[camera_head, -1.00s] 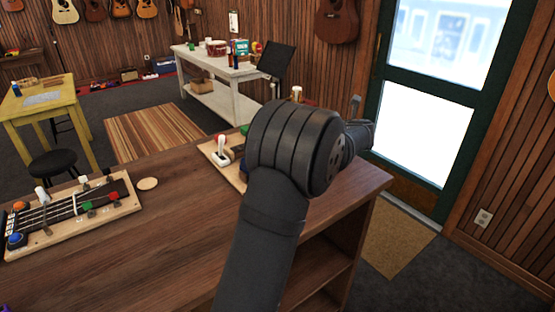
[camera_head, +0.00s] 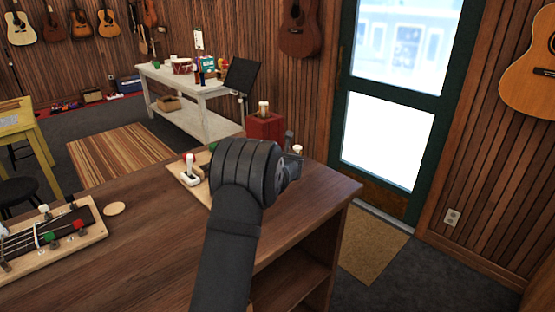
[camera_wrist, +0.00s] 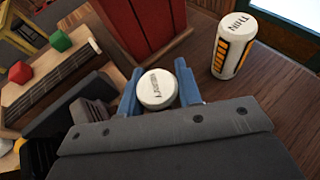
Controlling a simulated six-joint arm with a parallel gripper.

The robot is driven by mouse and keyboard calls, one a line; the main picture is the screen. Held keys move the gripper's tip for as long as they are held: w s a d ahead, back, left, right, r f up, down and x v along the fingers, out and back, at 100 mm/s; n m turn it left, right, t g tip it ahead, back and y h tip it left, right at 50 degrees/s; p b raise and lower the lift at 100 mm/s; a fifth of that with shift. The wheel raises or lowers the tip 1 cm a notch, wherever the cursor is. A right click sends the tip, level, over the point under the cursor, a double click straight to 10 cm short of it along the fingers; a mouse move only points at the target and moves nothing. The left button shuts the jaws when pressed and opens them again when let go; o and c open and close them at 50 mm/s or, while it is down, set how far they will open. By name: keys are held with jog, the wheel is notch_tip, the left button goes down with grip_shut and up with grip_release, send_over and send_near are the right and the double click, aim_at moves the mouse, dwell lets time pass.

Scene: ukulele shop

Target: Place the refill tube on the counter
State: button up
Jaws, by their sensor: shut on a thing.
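A tube with a round white cap (camera_wrist: 157,89), taken as the refill tube, is between the blue fingers of my gripper (camera_wrist: 158,84) in the wrist view. The fingers are shut on it. Dark lettering on its cap is hard to read. I see it nearly end-on, so its lower part is hidden and I cannot tell whether it touches the wood. The brown wooden counter (camera_head: 150,250) fills the front of the head view; it also shows in the wrist view (camera_wrist: 276,82). In the head view my arm hides the fingers and the held tube.
A white tube marked THIN (camera_wrist: 233,46) stands right of my gripper. A red box (camera_head: 265,126) with a white-capped tube in its top is close by. A board with a white-handled fixture (camera_head: 189,172) and a guitar-neck board (camera_head: 50,236) lie left.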

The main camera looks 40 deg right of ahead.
jog(key=shift+f, duration=0.15)
jog(key=o, duration=1)
jog(key=shift+s+a+r, duration=0.1)
jog(key=shift+s+r, duration=0.1)
jog(key=shift+r, duration=0.05)
jog(key=v, duration=1.1)
jog(key=shift+s+a, duration=0.15)
jog(key=shift+s, duration=0.1)
jog(key=shift+w, duration=0.1)
